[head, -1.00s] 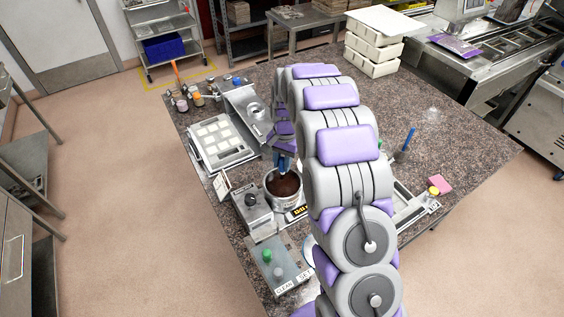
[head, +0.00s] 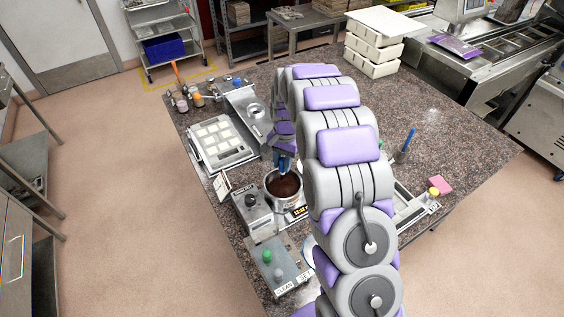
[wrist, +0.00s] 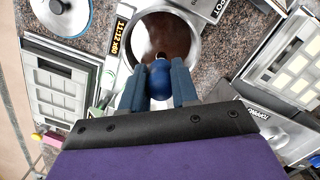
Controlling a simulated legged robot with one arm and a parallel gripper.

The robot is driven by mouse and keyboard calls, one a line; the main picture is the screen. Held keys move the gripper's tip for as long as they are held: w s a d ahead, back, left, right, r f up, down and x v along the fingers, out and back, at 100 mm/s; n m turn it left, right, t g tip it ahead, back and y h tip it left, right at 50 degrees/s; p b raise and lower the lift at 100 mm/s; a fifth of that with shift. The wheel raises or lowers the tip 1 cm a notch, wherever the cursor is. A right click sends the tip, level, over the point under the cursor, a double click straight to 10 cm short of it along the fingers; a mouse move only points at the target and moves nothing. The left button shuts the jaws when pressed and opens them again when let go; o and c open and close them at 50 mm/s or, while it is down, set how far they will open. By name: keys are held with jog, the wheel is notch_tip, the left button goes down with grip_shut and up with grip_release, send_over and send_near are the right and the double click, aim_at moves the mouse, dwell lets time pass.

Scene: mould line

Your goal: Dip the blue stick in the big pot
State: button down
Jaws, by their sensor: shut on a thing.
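The big pot (head: 299,197) is a round steel pot of dark brown liquid near the table's front left. It also shows in the wrist view, at the top middle (wrist: 128,58). My gripper (head: 283,168) is over the pot's far side in the head view. In the wrist view my gripper (wrist: 159,82) is shut on the blue stick (wrist: 159,80), whose rounded blue end shows between the fingers. The stick's far end points at the pot; I cannot tell whether it touches the liquid. Another upright blue-handled thing (head: 406,143) stands at the table's right.
A control box (head: 252,212) with a dark knob stands left of the pot. A panel with green and grey buttons (head: 279,266) lies in front. A tray of pale squares (head: 218,141) lies beyond, to the left. My arm hides the table's middle; its far right is mostly clear.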

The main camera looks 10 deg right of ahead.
jog(key=shift+r+p, duration=0.45)
jog(key=shift+r, duration=1.45)
